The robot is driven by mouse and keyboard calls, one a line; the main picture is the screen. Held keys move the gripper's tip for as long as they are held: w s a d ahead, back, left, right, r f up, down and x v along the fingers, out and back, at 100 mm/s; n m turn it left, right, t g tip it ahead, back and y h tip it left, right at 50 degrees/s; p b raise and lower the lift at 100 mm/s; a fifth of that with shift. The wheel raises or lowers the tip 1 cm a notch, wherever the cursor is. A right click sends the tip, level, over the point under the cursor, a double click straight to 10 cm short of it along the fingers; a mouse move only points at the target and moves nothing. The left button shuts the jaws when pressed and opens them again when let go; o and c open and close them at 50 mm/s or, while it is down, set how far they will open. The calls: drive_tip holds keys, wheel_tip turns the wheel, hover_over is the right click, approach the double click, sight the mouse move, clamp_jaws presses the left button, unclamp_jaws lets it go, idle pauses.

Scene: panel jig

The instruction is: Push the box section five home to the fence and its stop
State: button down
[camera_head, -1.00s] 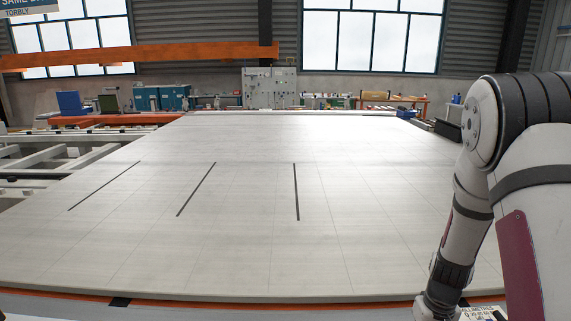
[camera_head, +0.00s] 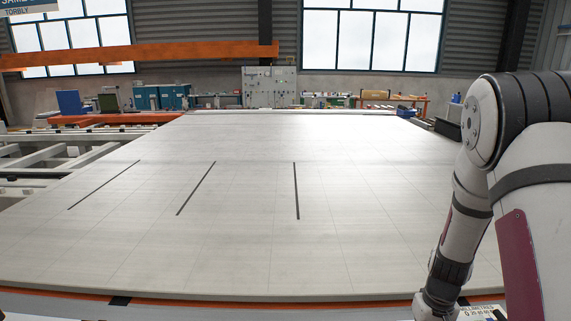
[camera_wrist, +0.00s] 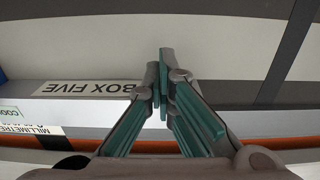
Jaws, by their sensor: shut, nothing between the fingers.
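In the wrist view, a grey bar with an upside-down "BOX FIVE" label, the box section five (camera_wrist: 232,117), lies across the picture. My gripper (camera_wrist: 164,75) has teal fingers pressed together with nothing between them. The fingers overlap the bar in the picture, just right of its label; I cannot tell whether they touch it. In the head view my gripper is out of the frame at the lower right, and I cannot make out the box section there. I cannot clearly identify the fence or the stop in either view.
A millimetre scale (camera_wrist: 32,130) lies by the bar's left part, with an orange strip (camera_wrist: 285,143) along the near side. A blue piece (camera_wrist: 2,82) shows at the left edge. The broad pale table (camera_head: 250,255) is clear apart from several thin dark slots.

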drive_tip(key=shift+s+p, duration=0.3)
drive_tip(key=shift+s, duration=0.5)
wheel_tip(320, 180, up, 8)
drive_tip(key=p, duration=0.4)
idle(0.4)
